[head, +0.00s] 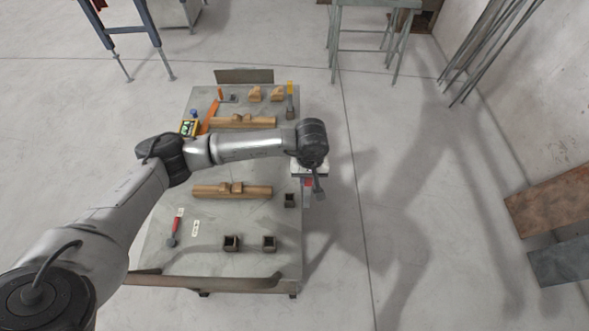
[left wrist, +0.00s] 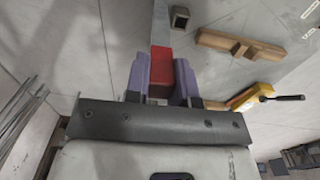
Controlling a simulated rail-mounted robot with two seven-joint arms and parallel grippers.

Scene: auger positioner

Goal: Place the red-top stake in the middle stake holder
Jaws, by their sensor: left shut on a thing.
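My left gripper (head: 310,181) is shut on the red-top stake (head: 308,184), just off the table's right edge. The second lies between the other two. One holder (left wrist: 180,17) shows ahead of the fingers in the left wrist view. My right gripper is not in view.
The grey table (head: 215,215) carries a wooden piece (head: 250,193), another wooden piece (head: 255,122) behind my arm, and a red-handled tool (head: 176,228) at left. A yellow-topped tool (head: 290,98) is at the back right.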

